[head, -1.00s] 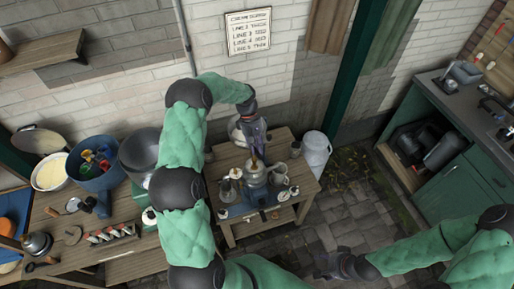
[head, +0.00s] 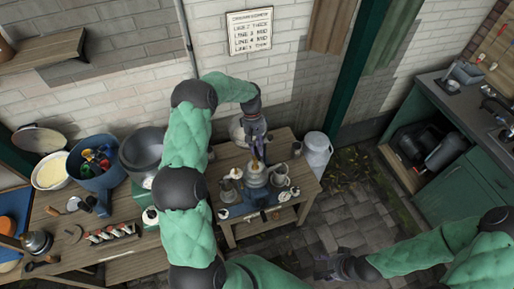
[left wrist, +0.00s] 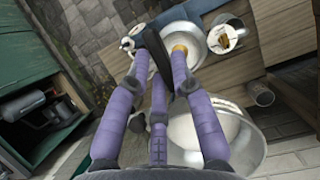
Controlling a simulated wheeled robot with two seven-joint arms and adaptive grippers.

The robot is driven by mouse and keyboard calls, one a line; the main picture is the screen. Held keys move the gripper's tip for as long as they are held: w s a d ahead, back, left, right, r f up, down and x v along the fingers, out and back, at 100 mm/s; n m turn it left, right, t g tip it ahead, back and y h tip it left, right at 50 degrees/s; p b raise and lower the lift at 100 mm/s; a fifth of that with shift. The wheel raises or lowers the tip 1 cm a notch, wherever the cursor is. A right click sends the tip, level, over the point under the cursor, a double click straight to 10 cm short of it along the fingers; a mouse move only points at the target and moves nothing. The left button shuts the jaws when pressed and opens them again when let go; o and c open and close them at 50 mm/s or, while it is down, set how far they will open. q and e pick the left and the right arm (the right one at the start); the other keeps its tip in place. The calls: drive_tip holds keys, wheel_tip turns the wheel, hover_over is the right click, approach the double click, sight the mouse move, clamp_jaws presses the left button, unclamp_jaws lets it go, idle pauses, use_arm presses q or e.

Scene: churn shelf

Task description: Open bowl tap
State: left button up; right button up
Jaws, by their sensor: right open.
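The cream separator with its silver bowl (head: 256,178) stands on the small wooden table. In the left wrist view the pale round bowl (left wrist: 206,40) has an orange-brown piece (left wrist: 180,51) at its middle, perhaps the tap; a fingertip partly hides it. My left gripper (head: 259,154) reaches down from above over the bowl. My right gripper (head: 328,266) is open and empty at lower right, over the paving, away from the table.
A metal jug (head: 280,176) and several small vessels crowd the wooden table (head: 236,232) around the separator. A white milk can (head: 317,150) stands at its right. A bench (head: 130,268) with pots is at left, a green sink cabinet (head: 465,190) at right. Paving between is clear.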

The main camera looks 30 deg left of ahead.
use_arm(q)
drive_tip(key=shift+o, duration=1)
drive_tip(key=shift+r, duration=0.1)
drive_tip(key=v, duration=1.1)
drive_tip(key=shift+w+r, duration=0.25)
drive_tip(key=shift+r, duration=0.1)
drive_tip(key=shift+a, duration=0.1)
